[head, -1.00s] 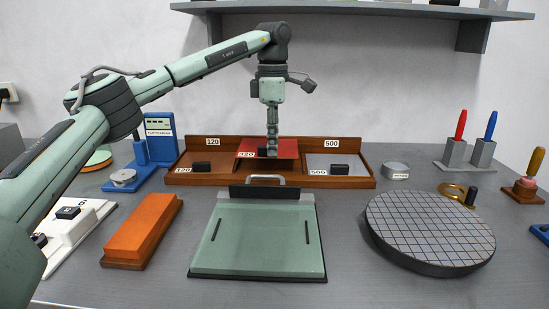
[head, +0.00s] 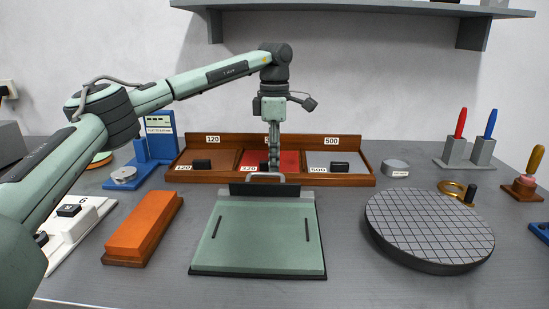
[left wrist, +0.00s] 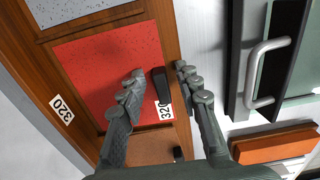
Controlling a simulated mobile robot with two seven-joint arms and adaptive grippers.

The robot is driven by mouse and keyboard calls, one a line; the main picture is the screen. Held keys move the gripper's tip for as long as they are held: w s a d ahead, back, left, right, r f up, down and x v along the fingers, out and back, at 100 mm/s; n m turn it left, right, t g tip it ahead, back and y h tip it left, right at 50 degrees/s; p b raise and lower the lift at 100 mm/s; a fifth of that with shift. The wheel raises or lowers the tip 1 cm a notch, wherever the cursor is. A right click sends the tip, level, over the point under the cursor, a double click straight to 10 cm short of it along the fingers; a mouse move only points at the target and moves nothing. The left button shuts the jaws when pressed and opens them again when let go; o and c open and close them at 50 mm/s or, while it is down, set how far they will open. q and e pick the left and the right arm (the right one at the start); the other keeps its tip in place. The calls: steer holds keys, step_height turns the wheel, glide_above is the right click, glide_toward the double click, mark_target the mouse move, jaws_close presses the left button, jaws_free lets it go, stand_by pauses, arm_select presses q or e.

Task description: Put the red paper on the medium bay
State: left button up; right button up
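The red paper (head: 289,160) lies in the middle bay of the brown wooden tray (head: 350,181), between a brown sheet and a grey sheet. In the left wrist view the red paper (left wrist: 100,65) looks flat, with a black grip block (left wrist: 161,88) and a 320 label at its front edge. My left gripper (head: 273,165) is low over the front of this bay. In the left wrist view its fingers (left wrist: 159,74) stand on either side of the black block with small gaps, so it is open. My right gripper is not in view.
A green plate with a metal handle (head: 258,240) lies just in front of the tray. An orange block (head: 143,228) is left of it and a round gridded disc (head: 430,228) right. The brown sheet (head: 217,163) and grey sheet (head: 320,160) fill the side bays.

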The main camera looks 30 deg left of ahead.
arm_select(q)
step_height(320, 180, up, 12)
steer(key=shift+r, duration=0.15)
stand_by(0.6)
